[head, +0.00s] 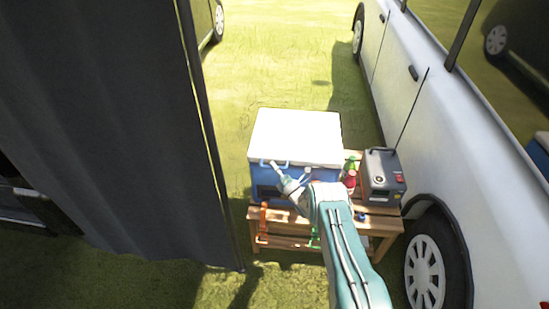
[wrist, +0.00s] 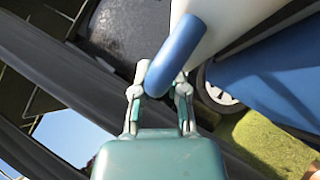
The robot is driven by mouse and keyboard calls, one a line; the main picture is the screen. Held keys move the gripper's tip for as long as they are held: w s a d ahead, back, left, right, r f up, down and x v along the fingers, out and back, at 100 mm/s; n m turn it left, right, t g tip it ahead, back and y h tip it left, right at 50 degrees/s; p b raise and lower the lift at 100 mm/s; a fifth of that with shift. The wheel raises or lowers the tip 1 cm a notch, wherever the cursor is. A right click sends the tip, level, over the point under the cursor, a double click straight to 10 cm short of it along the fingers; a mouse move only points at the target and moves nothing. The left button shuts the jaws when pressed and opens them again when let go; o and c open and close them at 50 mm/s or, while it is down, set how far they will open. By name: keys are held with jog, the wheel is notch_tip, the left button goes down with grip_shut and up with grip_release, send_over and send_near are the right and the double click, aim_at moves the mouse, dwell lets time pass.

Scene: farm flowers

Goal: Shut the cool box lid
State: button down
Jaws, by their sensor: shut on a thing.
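The cool box has a blue body (head: 263,184) and a white lid (head: 296,132), and stands on a wooden table. The lid lies over the top of the box; I cannot tell whether a thin gap is left under it. My gripper (head: 291,176) is at the front of the box, shut on this handle. In the wrist view my gripper's fingers (wrist: 160,90) are on either side of the bar. My arm hides the box's lower right front.
The wooden table (head: 384,222) also carries a grey device (head: 381,175) and red and green bottles (head: 350,180). A white van (head: 440,130) stands close on the right. A dark curtain (head: 110,130) hangs on the left. Open grass (head: 285,60) lies behind.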

jog(key=shift+s+a+f, duration=0.1)
jog(key=shift+s+f, duration=0.1)
jog(key=shift+f, duration=0.6)
jog(key=shift+s+a+f, duration=0.1)
jog(key=shift+s+f, duration=0.1)
jog(key=shift+f, duration=0.55)
jog(key=c, duration=0.9)
grip_release()
jog(key=shift+w, duration=0.1)
jog(key=shift+r, duration=0.1)
notch_tip(320, 180, up, 9)
jog(key=shift+w+f, duration=0.1)
jog(key=shift+f, duration=0.1)
jog(key=shift+r, duration=0.6)
